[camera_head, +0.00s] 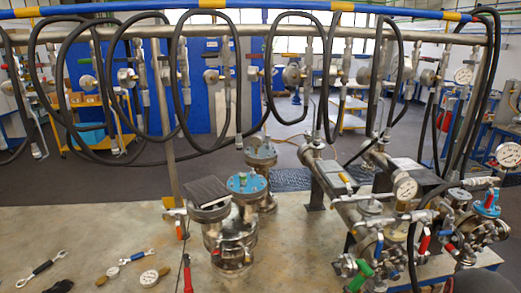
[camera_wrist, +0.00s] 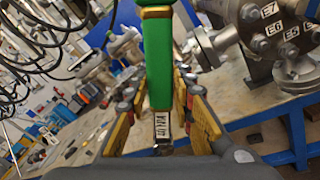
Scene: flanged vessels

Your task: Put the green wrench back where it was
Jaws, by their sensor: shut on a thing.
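The green wrench (camera_wrist: 158,62) shows in the wrist view as a long green handle with a yellow band near the top and a metal, labelled lower end. It stands upright in the picture, between the yellow fingers of my gripper (camera_wrist: 160,98), which is shut on it. Its far end runs out of the top of the picture. In the head view I cannot make out my gripper for sure. A green handle (camera_head: 364,267) shows there among the valves at the lower right; I cannot tell whether it is the wrench.
A flanged vessel (camera_wrist: 275,30) with labelled ports stands at the upper right of the wrist view. In the head view, a blue-topped vessel (camera_head: 247,184) stands on the workbench (camera_head: 120,225). Loose wrenches and gauges lie at left. Hoses hang from a pipe overhead.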

